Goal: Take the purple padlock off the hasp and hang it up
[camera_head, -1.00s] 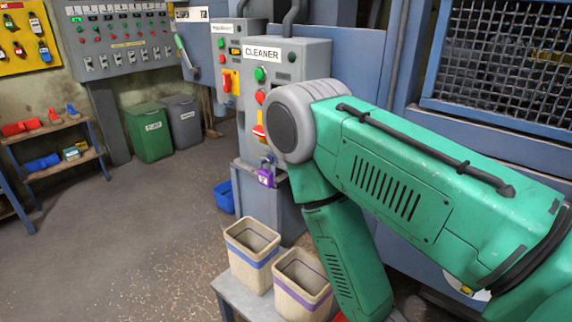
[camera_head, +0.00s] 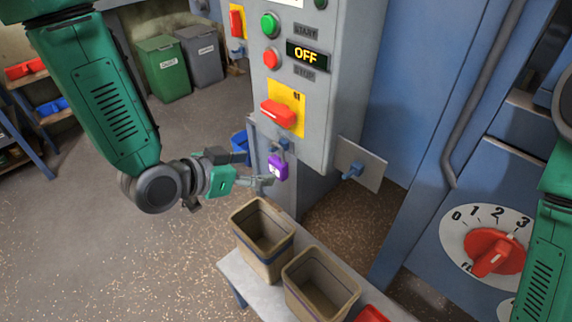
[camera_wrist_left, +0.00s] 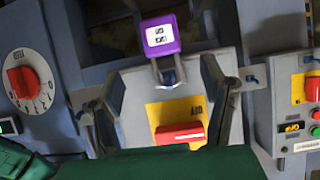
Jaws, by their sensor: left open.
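The purple padlock (camera_head: 278,167) with a white label hangs from the hasp (camera_head: 283,145) under the grey control box, below its red switch handle (camera_head: 279,113). My left gripper (camera_head: 266,184) is open and empty, just left of and slightly below the padlock. In the left wrist view the padlock (camera_wrist_left: 160,36) appears upside down, beyond and between the two dark fingers of my left gripper (camera_wrist_left: 163,68). A plate with a blue peg (camera_head: 352,172) sticks out at the box's right side; the peg is bare. My right gripper is out of view.
Two beige bins (camera_head: 264,238) stand on a low bench (camera_head: 262,298) below the padlock. A blue bin (camera_head: 240,146) is behind the left gripper. A red dial (camera_head: 491,252) is on the right. The box's display (camera_head: 306,55) reads OFF. Open floor lies to the left.

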